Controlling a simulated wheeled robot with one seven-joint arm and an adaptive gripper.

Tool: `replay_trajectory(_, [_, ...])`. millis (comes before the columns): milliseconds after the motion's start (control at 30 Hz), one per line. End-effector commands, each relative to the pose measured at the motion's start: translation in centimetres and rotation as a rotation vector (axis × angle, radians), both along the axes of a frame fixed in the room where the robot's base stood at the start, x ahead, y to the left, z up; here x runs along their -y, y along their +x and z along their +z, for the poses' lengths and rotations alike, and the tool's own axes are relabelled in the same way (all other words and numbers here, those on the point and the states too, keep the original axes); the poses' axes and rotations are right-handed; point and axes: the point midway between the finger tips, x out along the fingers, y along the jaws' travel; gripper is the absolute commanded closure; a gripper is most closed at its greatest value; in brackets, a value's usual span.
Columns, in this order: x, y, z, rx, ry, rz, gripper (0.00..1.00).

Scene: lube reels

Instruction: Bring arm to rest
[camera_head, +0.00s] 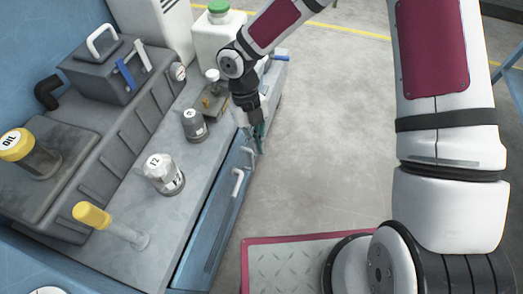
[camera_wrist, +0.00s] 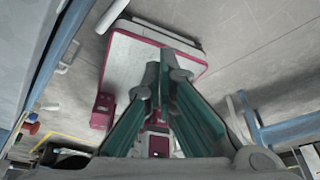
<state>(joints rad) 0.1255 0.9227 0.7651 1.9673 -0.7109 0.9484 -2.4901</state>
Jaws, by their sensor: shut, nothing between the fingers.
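My gripper (camera_head: 259,143) hangs at the front edge of the blue bench in the head view, fingers pointing down beside the drawer handles. In the wrist view its two green-lined fingers (camera_wrist: 165,62) come together at the tips, with nothing between them. My arm reaches across the top of the head view, from the large white and maroon links at the right to the wrist above the bench edge. Whether the gripper touches the bench front cannot be told.
The bench top (camera_head: 135,205) carries a bottle labelled 12 (camera_head: 163,174), a smaller grey bottle (camera_head: 194,125), a yellow-handled item (camera_head: 92,214), an oil container (camera_head: 25,153) and a white jug with a green cap (camera_head: 215,37). White handles (camera_head: 237,183) stick out from its front. Grey floor (camera_head: 320,150) lies open to the right.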

Motion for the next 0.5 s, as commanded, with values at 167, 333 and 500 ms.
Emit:
replay_trajectory(167, [-0.8, 0.3, 2.5, 0.002, 0.0, -0.002, 1.0])
replay_trajectory(333, [-1.1, 0.4, 3.4, 0.0, 0.0, 0.0, 1.0])
replay_trajectory(500, [-1.1, 0.4, 3.5, -0.001, 0.0, 0.0, 1.0])
